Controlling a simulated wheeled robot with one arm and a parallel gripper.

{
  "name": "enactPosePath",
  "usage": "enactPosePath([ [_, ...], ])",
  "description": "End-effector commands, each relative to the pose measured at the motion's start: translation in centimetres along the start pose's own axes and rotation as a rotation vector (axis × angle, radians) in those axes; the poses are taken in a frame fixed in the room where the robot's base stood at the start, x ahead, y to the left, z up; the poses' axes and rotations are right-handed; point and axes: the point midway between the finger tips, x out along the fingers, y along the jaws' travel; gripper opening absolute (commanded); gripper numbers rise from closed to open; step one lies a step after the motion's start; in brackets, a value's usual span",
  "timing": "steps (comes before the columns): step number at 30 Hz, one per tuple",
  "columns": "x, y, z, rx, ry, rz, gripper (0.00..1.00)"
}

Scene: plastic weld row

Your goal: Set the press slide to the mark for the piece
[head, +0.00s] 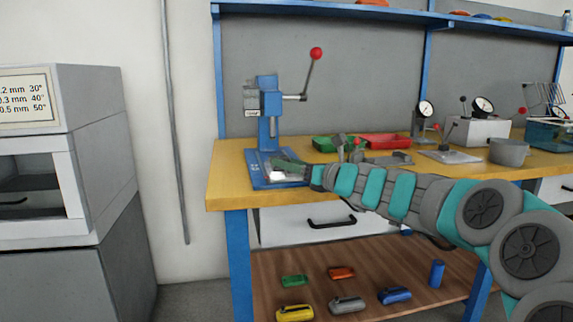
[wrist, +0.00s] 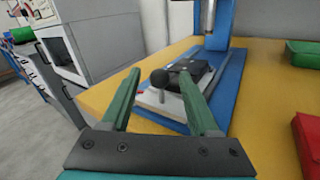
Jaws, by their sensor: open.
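The blue press (head: 268,112) stands at the left end of the yellow bench, its red-knobbed lever raised. In the wrist view, a pale slide plate (wrist: 166,107) with a small red mark lies on the blue press base (wrist: 229,92). A dark block (wrist: 190,70) with a round black knob (wrist: 159,78) sits on the plate. My gripper (wrist: 158,82) is open, its green fingers either side of the knob; I cannot tell whether they touch it. In the head view my gripper (head: 290,170) hides part of the base. The scale reading is too small to read.
A chart (head: 24,99) on the grey cabinet at left lists mm values with degrees. Green (head: 324,144) and red (head: 385,140) trays lie right of the press. Dial gauges (head: 425,110) stand farther right. Several coloured pieces lie on the lower shelf (head: 380,270).

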Motion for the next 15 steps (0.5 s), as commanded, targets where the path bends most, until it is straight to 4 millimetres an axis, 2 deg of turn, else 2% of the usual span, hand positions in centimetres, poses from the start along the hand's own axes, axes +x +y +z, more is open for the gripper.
enactPosePath([
  [5,1.29,-0.01,0.01,-0.003,0.000,0.000,0.61],
  [13,1.42,0.05,0.05,-0.002,0.000,0.000,0.61],
  [15,1.41,0.05,0.05,-0.002,0.000,0.000,0.55],
])
